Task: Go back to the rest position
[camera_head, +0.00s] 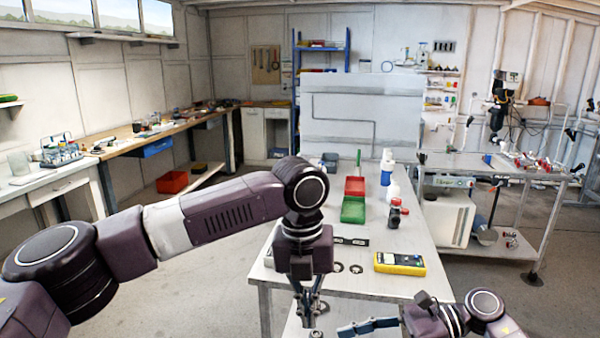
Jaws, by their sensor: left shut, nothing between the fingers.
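My left arm reaches in from the left and bends down over the near edge of the central table (405,265). Its left gripper (311,312) points down at the bottom middle, shut and empty, with the fingers in front of the table's front side. My right gripper (362,327) lies low at the bottom edge, pointing left, just to the right of the left gripper. Its fingers are small and partly cut off, so I cannot tell how far apart they are.
A metal cart (500,167) stands at right, a workbench (165,132) at left. Open floor lies between the table and left bench.

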